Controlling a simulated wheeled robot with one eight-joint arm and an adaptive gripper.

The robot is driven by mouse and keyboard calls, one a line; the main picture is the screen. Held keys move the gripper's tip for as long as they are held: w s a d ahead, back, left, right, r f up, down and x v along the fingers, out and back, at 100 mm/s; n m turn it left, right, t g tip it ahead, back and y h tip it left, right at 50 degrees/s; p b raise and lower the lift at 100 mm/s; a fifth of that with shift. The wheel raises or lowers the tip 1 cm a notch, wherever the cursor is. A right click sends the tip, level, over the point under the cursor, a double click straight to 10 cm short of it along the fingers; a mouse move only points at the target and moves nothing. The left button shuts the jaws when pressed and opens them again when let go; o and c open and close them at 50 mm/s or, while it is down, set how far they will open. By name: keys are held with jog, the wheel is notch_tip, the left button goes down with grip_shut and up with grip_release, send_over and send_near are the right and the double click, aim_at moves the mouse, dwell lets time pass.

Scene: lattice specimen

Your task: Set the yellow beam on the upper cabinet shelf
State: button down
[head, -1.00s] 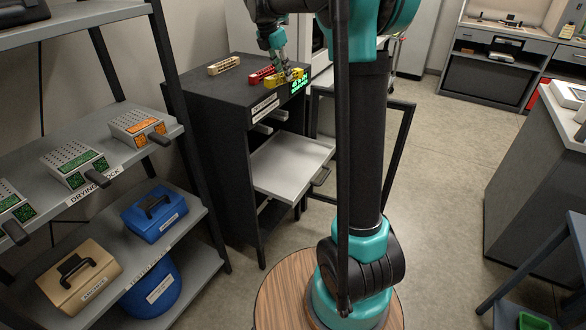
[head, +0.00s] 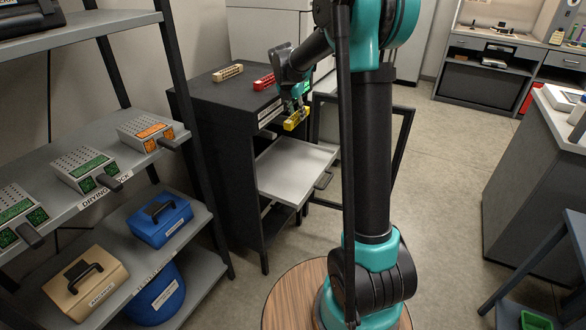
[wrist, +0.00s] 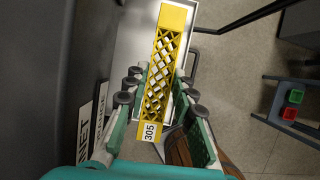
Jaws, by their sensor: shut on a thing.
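The yellow beam (head: 296,118) is a lattice bar with solid ends. In the wrist view (wrist: 160,80) it runs lengthwise between the fingers, with a "305" label at its near end. My gripper (head: 294,106) is shut on it and holds it in the air in front of the dark cabinet (head: 217,130). The cabinet has a grey pulled-out shelf (head: 285,170), lower than the beam. Below this shelf is a darker lower level, partly hidden. In the wrist view the pale shelf shows behind the beam.
A cream beam (head: 228,73) and a red beam (head: 264,82) lie on the cabinet top. A dark frame (head: 403,135) stands right of the cabinet. The rack at left holds drying blocks (head: 85,169), a blue box (head: 159,219) and a beige box (head: 84,277).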

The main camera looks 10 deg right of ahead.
notch_tip(320, 180, down, 26)
jog(key=shift+f, duration=0.25)
dwell(0.3)
jog(key=c, duration=1.3)
grip_release()
jog(key=shift+f, duration=0.1)
jog(key=shift+o, duration=0.2)
jog(key=v, duration=1.1)
jog(key=s+d+r+m, duration=0.4)
jog(key=s+r+m, duration=0.25)
jog(key=s, duration=0.25)
jog(key=s+d+m+y, duration=0.1)
jog(key=s+m, duration=1)
jog(key=s, duration=0.2)
jog(key=s+d+f+m+y, duration=0.1)
jog(key=s+d+m, duration=0.1)
jog(key=s+m, duration=0.9)
jog(key=shift+s+f+y, duration=0.35)
jog(key=shift+s+y, duration=0.05)
jog(key=shift+s, duration=0.5)
